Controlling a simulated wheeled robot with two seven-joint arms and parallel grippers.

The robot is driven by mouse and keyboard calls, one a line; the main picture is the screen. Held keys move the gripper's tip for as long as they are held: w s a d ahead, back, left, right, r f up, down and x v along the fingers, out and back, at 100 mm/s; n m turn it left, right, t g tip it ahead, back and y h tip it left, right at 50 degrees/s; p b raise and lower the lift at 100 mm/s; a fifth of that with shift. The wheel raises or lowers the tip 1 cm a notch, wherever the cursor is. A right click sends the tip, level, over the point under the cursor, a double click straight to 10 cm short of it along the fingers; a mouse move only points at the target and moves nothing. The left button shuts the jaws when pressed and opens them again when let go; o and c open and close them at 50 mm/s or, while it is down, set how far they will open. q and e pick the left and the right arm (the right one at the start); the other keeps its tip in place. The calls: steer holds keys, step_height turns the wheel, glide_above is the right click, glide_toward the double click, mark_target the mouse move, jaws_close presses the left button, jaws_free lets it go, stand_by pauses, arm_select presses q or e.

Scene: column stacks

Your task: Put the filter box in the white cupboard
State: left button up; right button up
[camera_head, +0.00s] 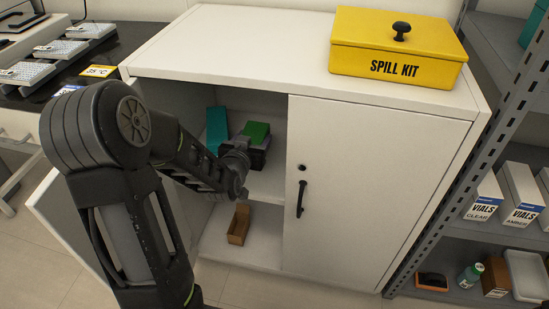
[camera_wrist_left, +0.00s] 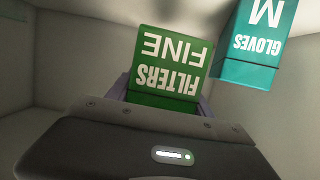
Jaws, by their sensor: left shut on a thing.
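The green filter box (camera_head: 256,132) is inside the white cupboard (camera_head: 375,172), at the upper shelf in the head view. In the left wrist view the filter box (camera_wrist_left: 170,62) reads "FILTERS FINE", upside down. My left gripper (camera_head: 254,150) reaches through the open left side of the cupboard and is shut on the filter box. In the wrist view its jaws (camera_wrist_left: 165,98) sit on both sides of the box. I cannot tell whether the box touches the shelf. The cupboard's left door stands open and its right door is shut. My right gripper is not in view.
A teal gloves box (camera_head: 217,128) stands on the upper shelf, left of the filter box; it also shows in the wrist view (camera_wrist_left: 258,42). An open brown box (camera_head: 239,224) is on the cupboard floor. A yellow spill kit (camera_head: 397,47) sits on top. A grey rack (camera_head: 490,130) stands right.

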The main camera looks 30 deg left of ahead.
arm_select(q)
step_height(320, 180, down, 4)
steer(key=shift+f+b, duration=0.2)
steer(key=shift+b, duration=0.45)
steer(key=shift+f, duration=0.1)
step_height(320, 180, down, 4)
steer(key=shift+r+b, duration=0.15)
steer(key=shift+b, duration=0.7)
steer(key=shift+f, duration=0.2)
steer(key=o, duration=1.6)
steer(key=shift+r, duration=0.1)
steer(key=shift+r, duration=0.1)
